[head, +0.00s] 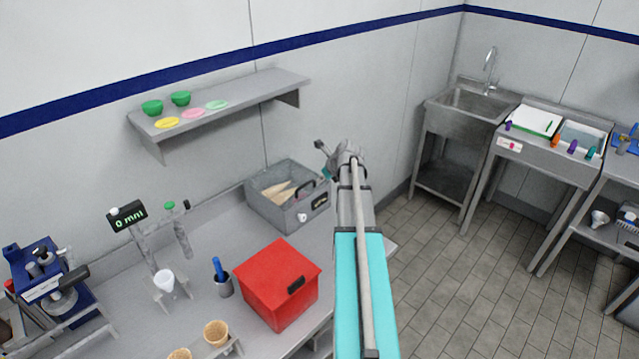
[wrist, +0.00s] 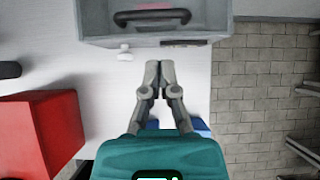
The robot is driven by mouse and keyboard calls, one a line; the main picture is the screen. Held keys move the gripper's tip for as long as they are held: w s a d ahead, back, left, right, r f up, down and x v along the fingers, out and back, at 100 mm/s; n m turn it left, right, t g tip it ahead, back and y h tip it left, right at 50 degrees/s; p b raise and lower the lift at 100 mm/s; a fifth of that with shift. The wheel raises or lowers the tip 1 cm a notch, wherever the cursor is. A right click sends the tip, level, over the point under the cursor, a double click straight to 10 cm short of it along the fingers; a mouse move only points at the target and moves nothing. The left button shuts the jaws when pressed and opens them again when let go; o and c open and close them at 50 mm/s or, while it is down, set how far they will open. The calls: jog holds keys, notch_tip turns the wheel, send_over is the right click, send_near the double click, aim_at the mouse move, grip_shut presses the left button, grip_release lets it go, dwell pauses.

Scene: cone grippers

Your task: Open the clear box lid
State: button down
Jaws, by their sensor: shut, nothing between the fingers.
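The grey box (head: 262,208) stands at the back of the bench, with pale cones (head: 281,190) visible inside. I cannot clearly make out its clear lid, but a dark arched handle (head: 307,188) shows at its right side, and the lid looks shut. In the wrist view the box (wrist: 215,28) fills the top edge, with the dark handle (wrist: 152,15) above the fingertips. My gripper (wrist: 160,66) is shut and empty, just short of the box's near wall and apart from the handle.
A red box (head: 277,285) with a dark handle stands nearer on the bench, left of my gripper. A pen cup (head: 223,286) and cone holder (head: 216,333) stand beside it. A wall shelf (head: 225,100) hangs behind. Right of the bench is open tiled floor (head: 450,270).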

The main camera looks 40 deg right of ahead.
aim_at(308, 191)
jog(key=shift+b+x, duration=3.1)
jog(key=shift+x, duration=1.1)
